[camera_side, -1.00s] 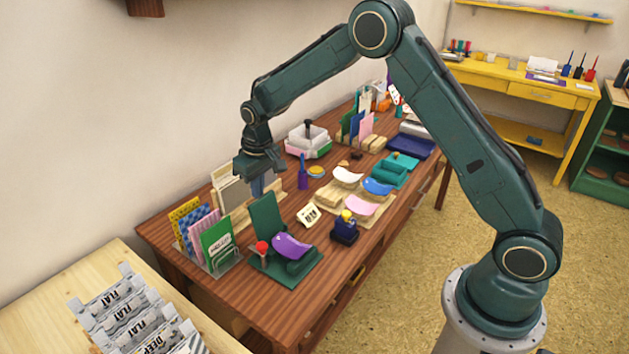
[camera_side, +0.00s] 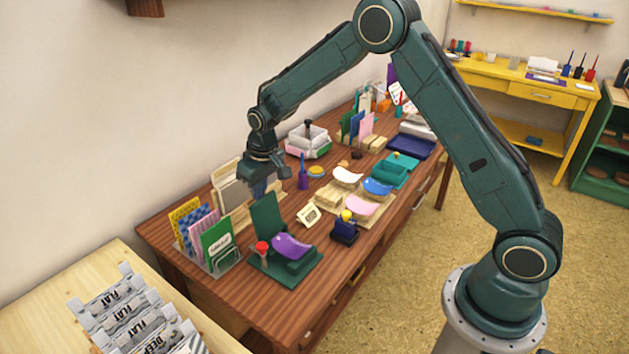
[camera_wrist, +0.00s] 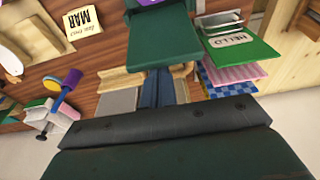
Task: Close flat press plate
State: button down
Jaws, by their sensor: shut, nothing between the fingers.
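The green press (camera_side: 290,268) stands near the front left of the brown table, with a curved purple pad (camera_side: 292,246) on its base. Its flat green press plate (camera_side: 267,216) stands upright, so the press is open. The plate also shows at the top middle of the wrist view (camera_wrist: 152,42). My gripper (camera_side: 260,192) points down just behind the plate, on the wall side. The fingers are shut and empty; their tips are near the plate in the wrist view (camera_wrist: 155,82). I cannot tell whether they touch it.
A rack of upright cards (camera_side: 218,245) stands left of the press, and beige panels (camera_side: 230,185) stand behind my gripper. A red-knobbed piece (camera_side: 262,248) is beside the purple pad. A MAR calendar block (camera_side: 308,214) and a yellow-topped stamp (camera_side: 345,228) stand to the right.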

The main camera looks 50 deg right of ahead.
aim_at(267, 200)
jog(key=shift+s+r+t, duration=0.2)
jog(key=shift+s+t, duration=1.1)
jog(key=shift+s, duration=0.3)
jog(key=shift+t, duration=0.7)
jog(key=s+f, duration=0.2)
jog(key=s, duration=0.2)
jog(key=s+f, duration=0.3)
jog(key=s, duration=0.1)
jog(key=s+f, duration=0.3)
jog(key=s, duration=0.1)
jog(key=shift+s, duration=0.15)
jog(key=shift+s+f, duration=0.2)
jog(key=shift+f, duration=0.4)
jog(key=shift+s+f, duration=0.2)
jog(key=shift+f, duration=0.4)
jog(key=shift+f, duration=0.1)
notch_tip(267, 200, up, 10)
jog(key=s, duration=0.1)
jog(key=shift+s, duration=0.15)
